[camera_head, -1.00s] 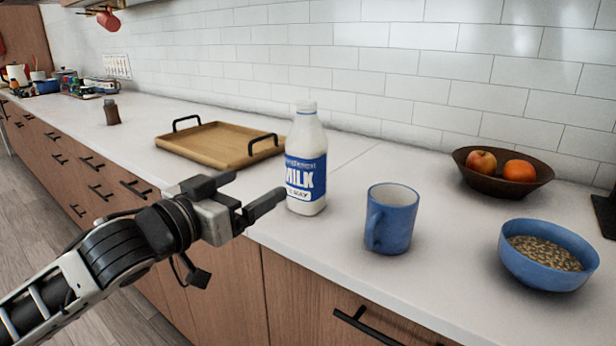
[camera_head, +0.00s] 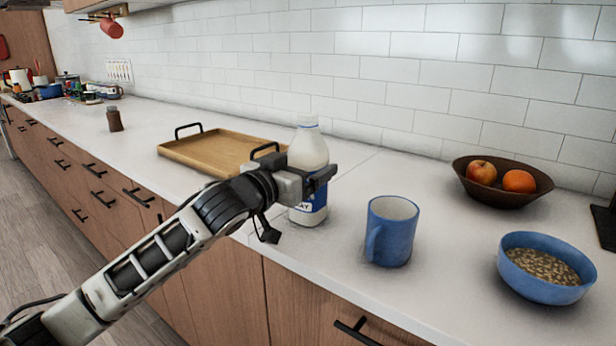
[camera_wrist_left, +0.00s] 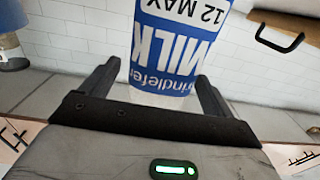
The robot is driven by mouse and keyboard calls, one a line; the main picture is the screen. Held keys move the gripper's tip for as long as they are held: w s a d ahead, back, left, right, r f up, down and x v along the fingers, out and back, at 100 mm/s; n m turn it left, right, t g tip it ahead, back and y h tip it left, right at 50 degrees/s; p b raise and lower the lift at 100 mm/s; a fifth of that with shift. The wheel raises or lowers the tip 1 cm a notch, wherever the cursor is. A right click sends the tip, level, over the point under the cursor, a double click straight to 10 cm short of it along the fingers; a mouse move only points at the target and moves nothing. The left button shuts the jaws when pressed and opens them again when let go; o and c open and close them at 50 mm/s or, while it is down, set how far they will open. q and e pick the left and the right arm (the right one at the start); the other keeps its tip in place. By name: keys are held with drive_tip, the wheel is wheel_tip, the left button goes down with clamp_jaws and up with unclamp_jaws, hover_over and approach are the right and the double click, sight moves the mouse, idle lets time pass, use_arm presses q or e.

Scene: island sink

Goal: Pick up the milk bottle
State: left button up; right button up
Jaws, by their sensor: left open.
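The milk bottle (camera_head: 308,152) stands upright on the white counter, with a white cap and a blue label. My left gripper (camera_head: 318,178) is at the bottle, in front of its label, and hides part of it. In the left wrist view the bottle (camera_wrist_left: 178,45) appears upside down between the two open fingers of my left gripper (camera_wrist_left: 158,85). One finger is on each side of it. I cannot tell whether either finger touches it. My right gripper is not in view.
A blue mug (camera_head: 391,230) stands right of the bottle. A blue bowl of grain-like food (camera_head: 540,285) and a brown fruit bowl (camera_head: 502,190) are farther right. A wooden tray (camera_head: 190,158) with black handles lies behind left. The tiled wall (camera_head: 400,80) bounds the counter.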

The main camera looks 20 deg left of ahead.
use_arm(q)
drive_tip(key=shift+x, duration=1)
drive_tip(key=shift+c, duration=0.3)
drive_tip(key=c, duration=1)
